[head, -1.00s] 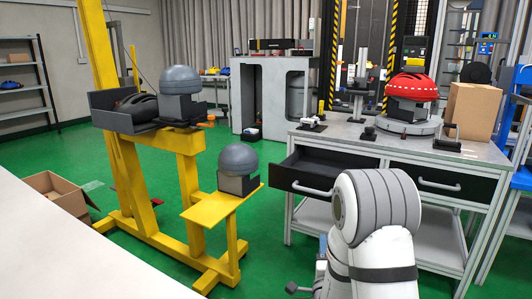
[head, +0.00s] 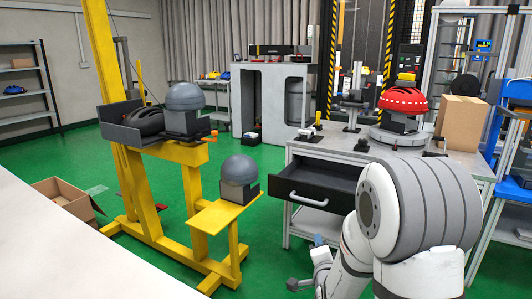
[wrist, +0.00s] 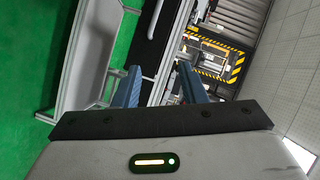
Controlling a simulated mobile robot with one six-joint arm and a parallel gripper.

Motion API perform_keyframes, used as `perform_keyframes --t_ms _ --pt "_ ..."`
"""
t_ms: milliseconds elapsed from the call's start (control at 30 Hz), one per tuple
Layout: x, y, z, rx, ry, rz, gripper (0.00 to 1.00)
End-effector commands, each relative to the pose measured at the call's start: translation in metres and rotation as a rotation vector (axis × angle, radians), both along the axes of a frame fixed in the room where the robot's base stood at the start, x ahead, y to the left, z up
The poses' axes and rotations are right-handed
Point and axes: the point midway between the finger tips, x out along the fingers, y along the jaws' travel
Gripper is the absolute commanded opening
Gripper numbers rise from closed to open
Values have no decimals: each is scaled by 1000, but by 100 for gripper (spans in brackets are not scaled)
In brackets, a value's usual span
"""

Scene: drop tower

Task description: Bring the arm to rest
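My arm shows in the head view at the lower right, with a thick grey-banded joint (head: 425,205) and white links. It is bent and stands in front of the workbench, hiding part of its front. In the wrist view my gripper (wrist: 157,84) has two blue fingers set well apart, with nothing between them. Beyond the fingers are the green floor, a bench frame and a yellow-and-black striped frame (wrist: 232,70).
The workbench (head: 345,152) carries a red helmet (head: 403,101) and a cardboard box (head: 460,122). Its black drawer (head: 318,184) stands open near my arm. A yellow stand (head: 190,152) holds grey headforms at the left. A pale surface (head: 60,250) fills the lower left.

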Motion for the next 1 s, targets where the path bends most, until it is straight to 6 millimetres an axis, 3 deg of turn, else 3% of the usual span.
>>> perform_keyframes --t_ms 33,167,367,567,800,1000 --pt "-3 1 32 -37 40 13 38" --pt "-20 4 80 -173 201 76 38" --pt "-66 9 148 -390 456 222 38" --pt "-131 10 219 -594 695 420 38" --pt "-224 8 300 -798 938 706 38" --pt "-278 5 334 -880 1053 876 38"
